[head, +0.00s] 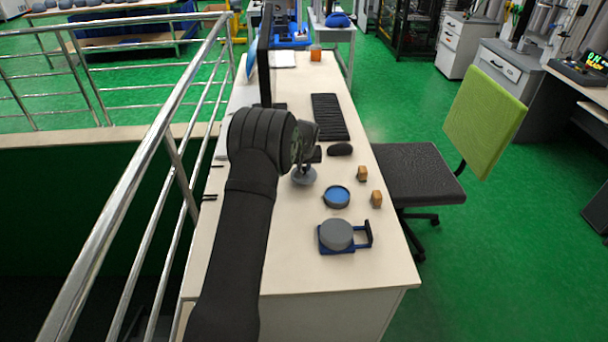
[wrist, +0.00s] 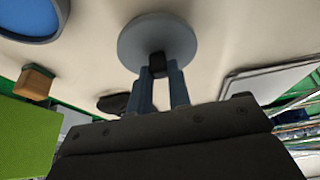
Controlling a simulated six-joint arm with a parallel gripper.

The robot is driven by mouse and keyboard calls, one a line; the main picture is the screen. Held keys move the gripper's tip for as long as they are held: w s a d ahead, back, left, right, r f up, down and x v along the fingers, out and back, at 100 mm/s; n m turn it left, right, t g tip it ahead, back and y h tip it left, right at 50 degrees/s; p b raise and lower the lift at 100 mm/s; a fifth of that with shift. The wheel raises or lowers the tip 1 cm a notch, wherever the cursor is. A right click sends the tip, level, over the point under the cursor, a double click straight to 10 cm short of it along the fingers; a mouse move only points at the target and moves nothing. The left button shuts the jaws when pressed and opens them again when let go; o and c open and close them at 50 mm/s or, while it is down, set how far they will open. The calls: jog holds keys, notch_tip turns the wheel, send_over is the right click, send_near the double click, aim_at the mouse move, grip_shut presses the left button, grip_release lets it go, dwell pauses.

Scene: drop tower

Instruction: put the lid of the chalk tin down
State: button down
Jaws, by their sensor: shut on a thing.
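The lid (head: 304,177) is a round grey disc with a small dark knob. My gripper (head: 305,160) is shut on that knob, with the disc held flat or nearly so over the desk. In the wrist view the lid (wrist: 150,28) is beyond my gripper (wrist: 160,74), with the knob between the fingertips. I cannot tell whether the lid touches the desk. The open round tin (head: 336,197), blue inside with a dark rim, stands on the desk to the right of the lid; its edge also shows in the wrist view (wrist: 30,15).
A grey round piece (head: 336,235) sits on a blue holder (head: 358,243) nearer the front. Two small tan blocks (head: 362,174) (head: 376,199) stand right of the tin. A mouse (head: 340,149), keyboard (head: 329,117) and monitor (head: 266,55) are farther back. A metal railing (head: 150,160) runs along the left.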

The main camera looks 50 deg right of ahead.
aim_at(304, 175)
jog(key=shift+f, duration=1.85)
jog(key=shift+f, duration=0.1)
jog(key=c, duration=1.3)
grip_release()
jog(key=shift+c, duration=0.2)
jog(key=v, duration=1.2)
jog(key=shift+d, duration=0.15)
